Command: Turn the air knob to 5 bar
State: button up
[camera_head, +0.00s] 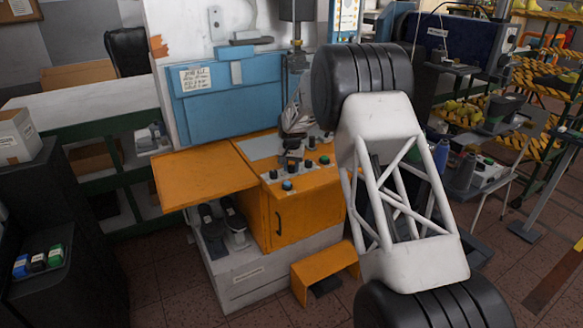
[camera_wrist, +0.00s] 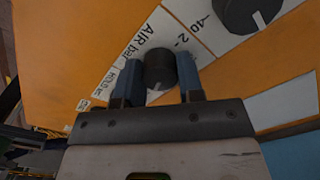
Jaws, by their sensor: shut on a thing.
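In the wrist view, the black air knob (camera_wrist: 160,69) stands on a white label marked "AIR bar" (camera_wrist: 137,45). My gripper (camera_wrist: 158,82) has one dark finger on each side of the knob and is shut on it. A "2" mark shows on the scale to the right of the knob. Most of the scale near the knob is hidden by the knob and fingers, so the set value cannot be read. In the head view, the orange control panel (camera_head: 294,174) carries several knobs and buttons; which one is held cannot be made out there.
A second, larger black knob (camera_wrist: 247,10) sits close by at the top of the wrist view. In the head view, an orange side table (camera_head: 200,178) adjoins the panel, with a blue machine cover (camera_head: 222,100) behind. My arm hides much of the right side.

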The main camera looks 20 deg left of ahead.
aim_at(292, 166)
jog(key=n, duration=0.4)
jog(key=shift+r+n, duration=0.1)
jog(key=shift+n, duration=0.2)
dwell(0.4)
jog(key=o, duration=0.9)
jog(key=shift+r, duration=0.1)
jog(key=shift+r, duration=3.75)
jog(key=shift+r, duration=0.1)
